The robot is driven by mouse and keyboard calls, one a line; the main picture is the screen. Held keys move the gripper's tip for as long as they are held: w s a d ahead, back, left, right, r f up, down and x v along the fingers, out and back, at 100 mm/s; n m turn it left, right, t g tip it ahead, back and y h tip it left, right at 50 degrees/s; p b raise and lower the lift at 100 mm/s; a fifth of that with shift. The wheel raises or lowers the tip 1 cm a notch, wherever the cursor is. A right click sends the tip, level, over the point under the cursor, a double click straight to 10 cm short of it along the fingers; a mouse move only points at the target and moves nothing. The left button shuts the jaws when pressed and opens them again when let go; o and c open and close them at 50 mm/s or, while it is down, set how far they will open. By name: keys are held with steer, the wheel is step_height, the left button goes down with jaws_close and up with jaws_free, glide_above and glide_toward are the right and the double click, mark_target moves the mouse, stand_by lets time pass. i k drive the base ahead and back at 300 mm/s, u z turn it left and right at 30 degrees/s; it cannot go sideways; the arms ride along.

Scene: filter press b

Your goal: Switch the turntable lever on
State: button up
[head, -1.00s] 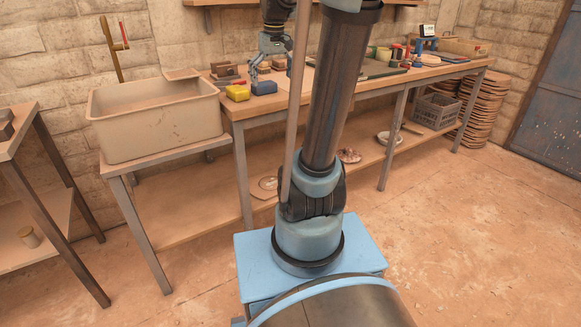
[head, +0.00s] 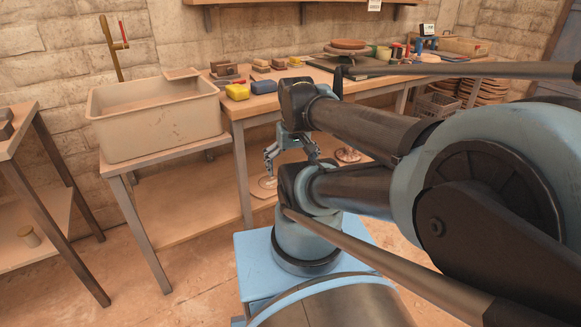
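The turntable (head: 348,46), with a round reddish-brown disc on top, stands on the workbench toward the back wall. I cannot make out its lever; my arm covers part of the bench in front of it. My gripper (head: 291,162) hangs in front of the bench's front edge, below the bench top and left of the turntable. Its fingers look spread apart with nothing between them. It is well apart from the turntable.
The wooden workbench (head: 228,107) holds a yellow block (head: 237,92), a blue block (head: 264,86) and several small brown blocks. A wall shelf (head: 290,3) is above. A grey crate (head: 437,108) is under the bench.

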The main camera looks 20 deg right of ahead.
mark_target(351, 56)
steer(key=z, duration=0.05)
steer(key=k, duration=0.95)
steer(key=z, duration=0.55)
steer(key=i, duration=1)
